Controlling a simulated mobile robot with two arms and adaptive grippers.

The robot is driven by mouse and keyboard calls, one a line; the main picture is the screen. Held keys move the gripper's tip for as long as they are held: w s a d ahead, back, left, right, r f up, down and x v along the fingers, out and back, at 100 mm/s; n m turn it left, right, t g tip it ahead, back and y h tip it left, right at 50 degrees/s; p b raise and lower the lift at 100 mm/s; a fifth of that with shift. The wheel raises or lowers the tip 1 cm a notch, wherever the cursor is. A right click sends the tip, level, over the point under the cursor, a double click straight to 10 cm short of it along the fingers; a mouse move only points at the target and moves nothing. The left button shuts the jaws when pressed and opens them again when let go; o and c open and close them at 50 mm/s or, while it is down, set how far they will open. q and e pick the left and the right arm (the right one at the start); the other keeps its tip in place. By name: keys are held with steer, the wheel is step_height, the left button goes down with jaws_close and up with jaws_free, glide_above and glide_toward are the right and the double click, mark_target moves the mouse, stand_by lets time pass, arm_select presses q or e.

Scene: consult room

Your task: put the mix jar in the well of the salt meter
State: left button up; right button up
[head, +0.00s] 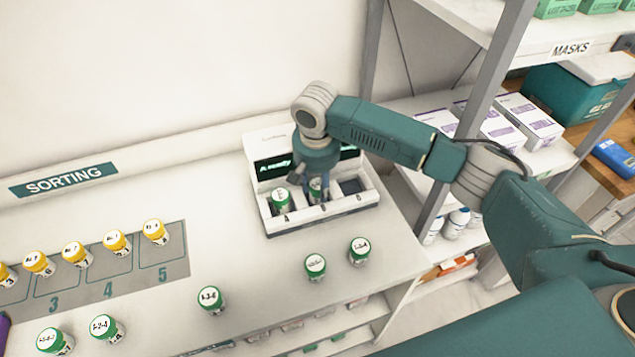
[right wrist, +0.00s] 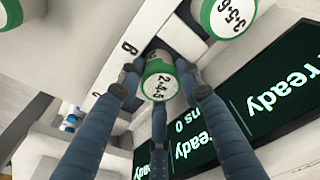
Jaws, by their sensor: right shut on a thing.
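The salt meter (head: 340,209) is a white box with a dark screen at the back of the counter. It has a row of wells. A green-lidded jar (head: 281,198) stands in well A, at the left. My right gripper (head: 316,182) reaches down at the middle well, B, shut on a green-lidded mix jar (right wrist: 160,82) whose lid seems to read 2-4-5. The jar looks upright and at least partly in the well; its base is hidden, so I cannot tell whether it is seated. The right well (head: 352,187) looks empty. My left gripper is not in view.
More green-lidded jars stand on the counter, one in front of the meter (head: 315,266) and one right of it (head: 359,251). Yellow-lidded jars (head: 155,231) stand on the numbered grey mat (head: 122,286). A shelf post (head: 470,115) rises at right.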

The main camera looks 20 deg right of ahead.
mark_target(317, 190)
steer(key=shift+f, duration=0.15)
steer(key=o, duration=1.1)
steer(key=shift+o, duration=0.2)
steer(key=shift+r, duration=0.35)
step_height(317, 190, up, 12)
steer(key=s+b, duration=0.1)
steer(key=b, duration=0.1)
steer(key=shift+s+a+f, duration=0.25)
steer(key=shift+a, duration=0.1)
